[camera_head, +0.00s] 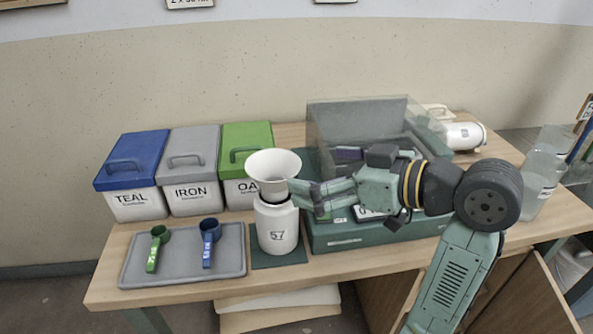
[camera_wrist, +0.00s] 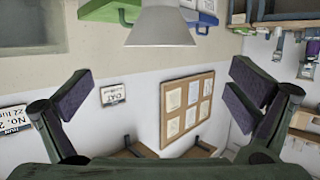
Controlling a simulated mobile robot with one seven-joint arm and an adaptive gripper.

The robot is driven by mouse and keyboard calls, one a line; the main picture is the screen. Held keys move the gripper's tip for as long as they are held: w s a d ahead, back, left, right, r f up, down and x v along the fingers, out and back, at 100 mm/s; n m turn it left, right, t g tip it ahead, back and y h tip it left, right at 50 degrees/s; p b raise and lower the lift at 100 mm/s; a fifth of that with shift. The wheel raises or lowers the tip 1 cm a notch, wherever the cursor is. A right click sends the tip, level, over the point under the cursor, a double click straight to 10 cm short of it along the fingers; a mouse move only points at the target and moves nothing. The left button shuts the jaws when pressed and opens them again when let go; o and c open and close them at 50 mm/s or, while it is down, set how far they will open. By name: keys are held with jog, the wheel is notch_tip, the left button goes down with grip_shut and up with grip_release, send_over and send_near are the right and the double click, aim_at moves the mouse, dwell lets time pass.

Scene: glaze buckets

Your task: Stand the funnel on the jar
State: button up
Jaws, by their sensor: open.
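The white funnel (camera_head: 273,163) stands wide end up at the mouth of the white jar (camera_head: 277,228) marked 57. A dark band shows where the two meet, and I cannot tell how deep the spout sits. The jar is upright on a dark green mat (camera_head: 262,260). My gripper (camera_head: 297,195) is just right of the funnel's lower part and the jar's top. In the wrist view my gripper (camera_wrist: 162,85) has its fingers wide apart with nothing between them, and the funnel (camera_wrist: 160,25) shows at the top edge. Whether a finger touches the funnel is unclear.
Bins with blue (camera_head: 132,160), grey (camera_head: 190,155) and green (camera_head: 246,148) lids stand behind and left. A grey tray (camera_head: 185,278) holds a green scoop (camera_head: 157,245) and a blue scoop (camera_head: 208,240). A green case with a clear cover (camera_head: 350,115) stands behind my arm.

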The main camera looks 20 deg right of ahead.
jog(key=shift+v, duration=0.85)
